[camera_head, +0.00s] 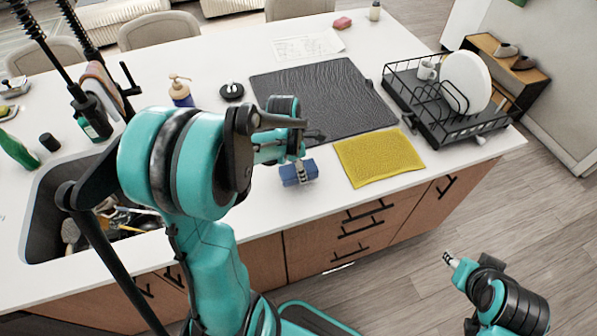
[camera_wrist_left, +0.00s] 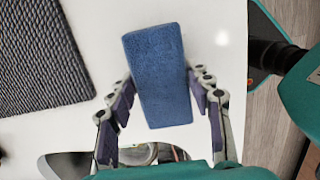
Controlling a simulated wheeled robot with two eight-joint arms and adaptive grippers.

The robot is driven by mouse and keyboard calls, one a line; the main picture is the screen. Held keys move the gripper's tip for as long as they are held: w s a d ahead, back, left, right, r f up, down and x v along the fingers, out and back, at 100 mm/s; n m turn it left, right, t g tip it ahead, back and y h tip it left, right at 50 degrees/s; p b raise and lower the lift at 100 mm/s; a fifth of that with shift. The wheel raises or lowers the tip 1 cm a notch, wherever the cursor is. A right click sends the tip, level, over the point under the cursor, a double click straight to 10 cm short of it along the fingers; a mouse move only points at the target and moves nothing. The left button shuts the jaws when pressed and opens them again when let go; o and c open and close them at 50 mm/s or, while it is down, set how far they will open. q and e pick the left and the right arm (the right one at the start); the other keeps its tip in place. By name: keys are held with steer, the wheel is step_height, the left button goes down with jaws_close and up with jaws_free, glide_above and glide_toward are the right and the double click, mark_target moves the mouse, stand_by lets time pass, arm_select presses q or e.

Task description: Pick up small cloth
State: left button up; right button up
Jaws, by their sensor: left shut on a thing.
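A blue, block-shaped cloth or sponge (camera_head: 299,173) is at the counter's front edge, and it also shows upright in the left wrist view (camera_wrist_left: 158,75). My left gripper (camera_head: 295,160) is shut on it, with one finger at each side in the left wrist view (camera_wrist_left: 163,90). I cannot tell whether the blue piece touches the counter. A yellow textured cloth (camera_head: 378,157) lies flat on the counter to its right. My right gripper (camera_head: 450,259) is low over the floor at the right, away from the counter; its fingers are too small to read.
A dark ribbed mat (camera_head: 325,98) lies behind the yellow cloth. A black dish rack (camera_head: 440,115) with plates and a mug stands at the right. The sink (camera_head: 45,210) with items is at the left. A soap bottle (camera_head: 180,93) stands behind my left arm.

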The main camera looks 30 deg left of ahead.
arm_select(q)
steer(key=s+d+r+p, duration=0.2)
steer(key=d+r, duration=0.5)
steer(key=d, duration=0.4)
steer(key=shift+s+r+p, duration=0.4)
steer(key=shift+s, duration=0.25)
steer(key=shift+d, duration=0.1)
steer(key=shift+o, duration=0.9)
steer(key=shift+c, duration=0.3)
